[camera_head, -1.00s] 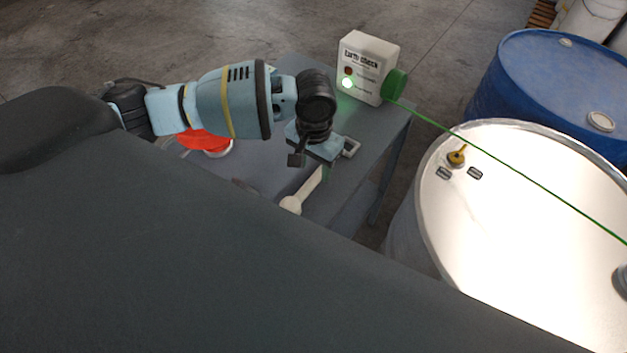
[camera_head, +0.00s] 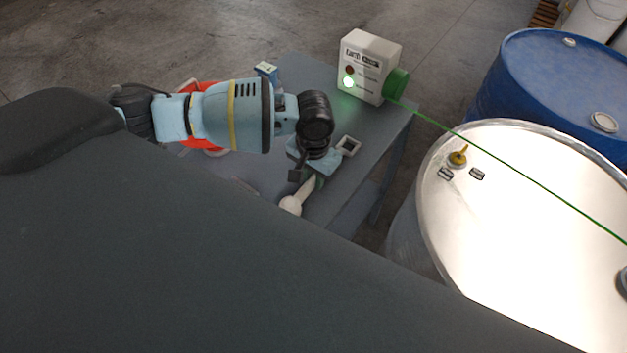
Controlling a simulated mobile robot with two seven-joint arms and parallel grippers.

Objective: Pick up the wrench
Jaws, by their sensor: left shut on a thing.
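The wrench (camera_head: 291,205) shows as a pale, rounded end with a short shaft running up to my left gripper. The gripper body hides the middle of the wrench. I cannot tell whether the wrench touches the tabletop. My right gripper is not in view.
The grey table (camera_head: 385,127) carries a white box (camera_head: 368,62) with a lit green lamp and green reel. A green cable runs from it over a steel drum (camera_head: 530,225). A blue drum (camera_head: 550,80) stands behind. A red-orange item (camera_head: 200,87) is partly behind my arm.

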